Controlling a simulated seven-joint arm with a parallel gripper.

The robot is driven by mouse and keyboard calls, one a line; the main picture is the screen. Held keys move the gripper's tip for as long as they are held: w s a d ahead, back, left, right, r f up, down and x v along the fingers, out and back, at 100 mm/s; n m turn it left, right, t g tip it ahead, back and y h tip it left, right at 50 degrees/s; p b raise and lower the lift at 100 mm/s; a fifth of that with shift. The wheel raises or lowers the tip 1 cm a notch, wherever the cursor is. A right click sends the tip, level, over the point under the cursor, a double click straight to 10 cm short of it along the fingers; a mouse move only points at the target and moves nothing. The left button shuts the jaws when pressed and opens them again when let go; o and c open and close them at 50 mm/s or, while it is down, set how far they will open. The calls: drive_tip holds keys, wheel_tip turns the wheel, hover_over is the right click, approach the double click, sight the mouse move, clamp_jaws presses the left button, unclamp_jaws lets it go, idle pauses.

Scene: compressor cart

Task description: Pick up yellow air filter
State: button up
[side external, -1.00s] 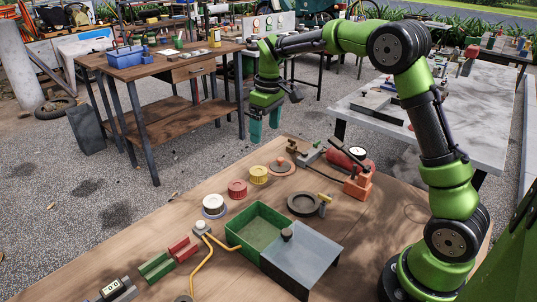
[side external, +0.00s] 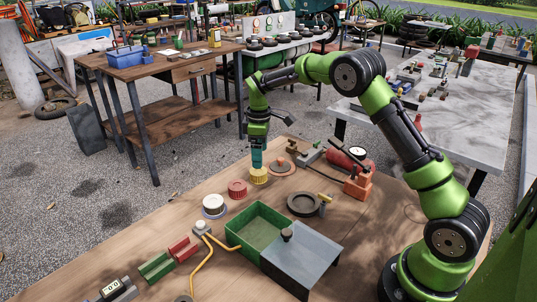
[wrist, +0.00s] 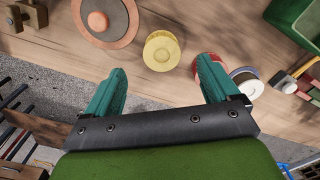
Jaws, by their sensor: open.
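The yellow air filter (side external: 259,175) is a small round ribbed piece standing on the wooden table near its far edge. It also shows in the wrist view (wrist: 161,51), just beyond and between my fingertips. My gripper (side external: 257,160) has teal fingers and points down right above the filter in the side view. In the wrist view my gripper (wrist: 158,78) is open, with its two fingers wide apart and nothing between them. I cannot tell whether the fingertips have reached the height of the filter's top.
A red filter (side external: 237,189) stands left of the yellow one, with a white round part (side external: 213,205) further left. An orange-brown disc (side external: 281,167) lies close on its right. A green bin (side external: 251,225) stands nearer the camera.

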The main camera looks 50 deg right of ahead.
sight(258, 171)
drive_tip(key=shift+w+a+f, duration=0.1)
drive_tip(key=shift+f, duration=1.4)
drive_tip(key=shift+a+f, duration=0.1)
drive_tip(key=shift+f, duration=1.35)
drive_tip(key=c, duration=1.1)
drive_tip(key=shift+c, duration=0.2)
